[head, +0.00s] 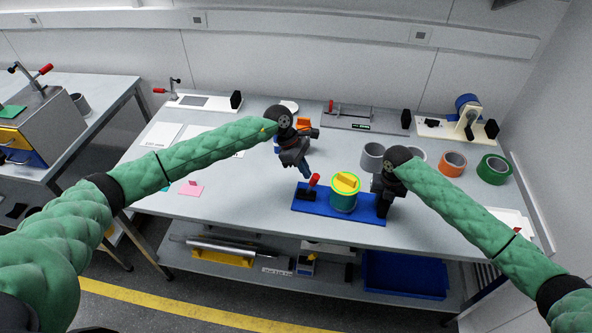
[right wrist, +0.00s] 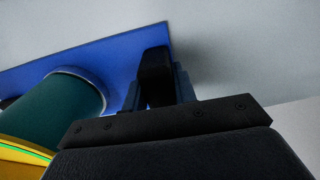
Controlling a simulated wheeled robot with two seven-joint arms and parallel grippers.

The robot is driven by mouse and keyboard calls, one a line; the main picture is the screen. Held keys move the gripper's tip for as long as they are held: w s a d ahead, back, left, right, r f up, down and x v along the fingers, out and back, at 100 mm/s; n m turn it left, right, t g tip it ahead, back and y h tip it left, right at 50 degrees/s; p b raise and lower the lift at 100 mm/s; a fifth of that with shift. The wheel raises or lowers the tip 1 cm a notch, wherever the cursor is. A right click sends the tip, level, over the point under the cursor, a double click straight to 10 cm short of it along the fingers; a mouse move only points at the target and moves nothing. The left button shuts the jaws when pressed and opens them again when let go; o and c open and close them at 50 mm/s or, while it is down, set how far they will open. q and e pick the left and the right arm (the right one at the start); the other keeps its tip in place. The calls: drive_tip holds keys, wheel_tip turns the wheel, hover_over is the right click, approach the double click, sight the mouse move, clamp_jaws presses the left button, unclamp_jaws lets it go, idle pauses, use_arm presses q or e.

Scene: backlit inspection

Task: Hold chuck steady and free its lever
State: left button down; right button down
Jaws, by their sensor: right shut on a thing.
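The chuck has a blue base plate (head: 318,209) lying on the bench, and a green cylinder with a yellow top (head: 343,197) stands on it. The red-handled lever (head: 314,180) rises from a black mount at the plate's left end. My left gripper (head: 307,174) is just above and beside the red handle; its jaw gap is too small to make out. My right gripper (head: 383,207) is shut on the black block (right wrist: 155,75) at the plate's right end. The right wrist view also shows the blue plate (right wrist: 100,58) and green cylinder (right wrist: 55,108).
A grey ring (head: 372,156), an orange tape roll (head: 453,163) and a green tape roll (head: 494,169) stand to the right. Other fixtures line the bench's back edge. A pink note (head: 191,190) lies left. The bench (head: 245,200) is clear between note and chuck.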

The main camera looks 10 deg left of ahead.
sight(316, 174)
use_arm(q)
drive_tip(key=shift+d+y, duration=0.7)
drive_tip(key=shift+d, duration=0.3)
use_arm(e)
drive_tip(key=shift+f, duration=0.15)
use_arm(q)
drive_tip(key=shift+d+f, duration=0.1)
drive_tip(key=shift+d, duration=0.35)
drive_tip(key=shift+s+d, duration=0.1)
drive_tip(key=shift+d, duration=0.05)
use_arm(e)
drive_tip(key=shift+a, duration=0.1)
use_arm(q)
drive_tip(key=shift+r, duration=0.7)
drive_tip(key=shift+w+a+r, duration=0.2)
drive_tip(key=shift+a+r, duration=0.1)
drive_tip(key=shift+a, duration=0.1)
drive_tip(key=v, duration=1.2)
drive_tip(key=shift+a, duration=0.4)
drive_tip(key=shift+w, duration=0.15)
